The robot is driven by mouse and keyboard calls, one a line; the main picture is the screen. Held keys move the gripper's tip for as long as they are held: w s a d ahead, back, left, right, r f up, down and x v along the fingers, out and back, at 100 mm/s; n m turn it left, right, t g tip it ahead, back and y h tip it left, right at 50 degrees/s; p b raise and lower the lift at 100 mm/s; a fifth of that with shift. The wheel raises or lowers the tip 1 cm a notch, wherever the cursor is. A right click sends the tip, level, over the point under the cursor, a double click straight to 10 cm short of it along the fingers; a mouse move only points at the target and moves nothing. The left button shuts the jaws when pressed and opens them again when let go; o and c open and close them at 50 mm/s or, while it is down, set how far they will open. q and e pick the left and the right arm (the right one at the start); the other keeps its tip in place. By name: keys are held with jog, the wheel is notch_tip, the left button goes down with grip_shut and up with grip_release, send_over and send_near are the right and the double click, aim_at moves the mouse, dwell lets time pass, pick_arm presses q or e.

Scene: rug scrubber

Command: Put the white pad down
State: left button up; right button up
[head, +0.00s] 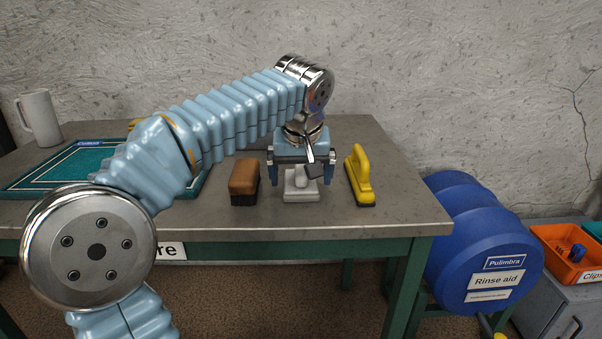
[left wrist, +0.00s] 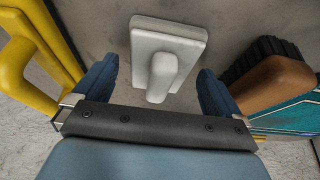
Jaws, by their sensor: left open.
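The white pad (head: 301,193) rests flat on the grey table top, between a brown brush and a yellow scrubber. In the left wrist view the white pad (left wrist: 168,45) shows its flat base and its upright handle. My left gripper (head: 302,180) is directly above the pad, pointing down. Its blue fingers (left wrist: 158,88) are apart on either side of the pad's handle, with gaps on both sides, and hold nothing. My right gripper is not in view.
The brown brush (head: 244,181) stands to the left and the yellow scrubber (head: 359,177) to the right, both close by. A green mat (head: 50,168) and a white mug (head: 38,118) are at the left. A blue drum (head: 480,245) stands beyond the table's right edge.

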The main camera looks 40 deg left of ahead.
pick_arm(q)
jog(key=shift+r, duration=0.1)
jog(key=shift+r, duration=0.3)
jog(key=p+v, duration=0.1)
jog(key=v, duration=1)
jog(key=shift+r+p, duration=0.25)
jog(key=shift+p, duration=0.1)
jog(key=shift+s, duration=0.1)
